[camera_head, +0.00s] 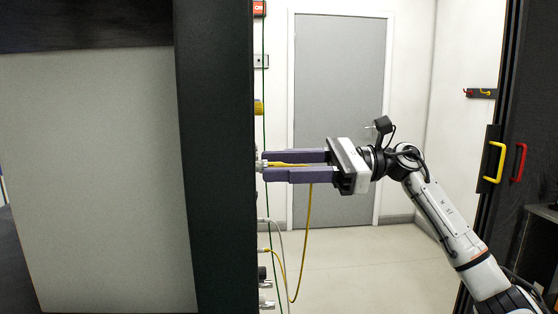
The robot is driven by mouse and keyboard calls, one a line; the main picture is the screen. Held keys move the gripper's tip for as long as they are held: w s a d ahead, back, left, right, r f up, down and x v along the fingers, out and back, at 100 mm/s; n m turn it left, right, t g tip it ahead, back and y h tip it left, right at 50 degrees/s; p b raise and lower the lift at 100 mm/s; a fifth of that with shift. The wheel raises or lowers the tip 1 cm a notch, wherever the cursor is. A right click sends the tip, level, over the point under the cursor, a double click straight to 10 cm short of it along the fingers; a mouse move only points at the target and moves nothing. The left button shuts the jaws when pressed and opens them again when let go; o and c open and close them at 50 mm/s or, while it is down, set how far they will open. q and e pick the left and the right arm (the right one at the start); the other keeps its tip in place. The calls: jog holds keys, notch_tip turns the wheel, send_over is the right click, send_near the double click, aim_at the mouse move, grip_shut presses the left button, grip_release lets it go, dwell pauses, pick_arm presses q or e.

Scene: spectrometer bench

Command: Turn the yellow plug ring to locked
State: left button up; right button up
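My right gripper (263,167) reaches in from the right, level, with its two purple fingers one above the other. Its tips are at the edge of the dark cabinet (215,160). A yellow plug (287,164) shows as a thin strip between the fingers, which look closed on it. The plug points left at a pale metal socket (258,167) on the panel edge. The fingers hide most of the plug and its ring, so the ring's angle cannot be read. A yellow cable (308,225) hangs below the gripper and loops back to the panel. My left gripper is not in view.
More connectors (264,273) line the panel edge lower down, with a grey cable (281,240) and a thin green cable near them. A yellow part (259,107) sits higher up. A rack with yellow and red handles (494,162) stands at right. The floor before the grey door (340,90) is clear.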

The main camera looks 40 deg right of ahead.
jog(key=shift+w+a, duration=0.1)
grip_shut()
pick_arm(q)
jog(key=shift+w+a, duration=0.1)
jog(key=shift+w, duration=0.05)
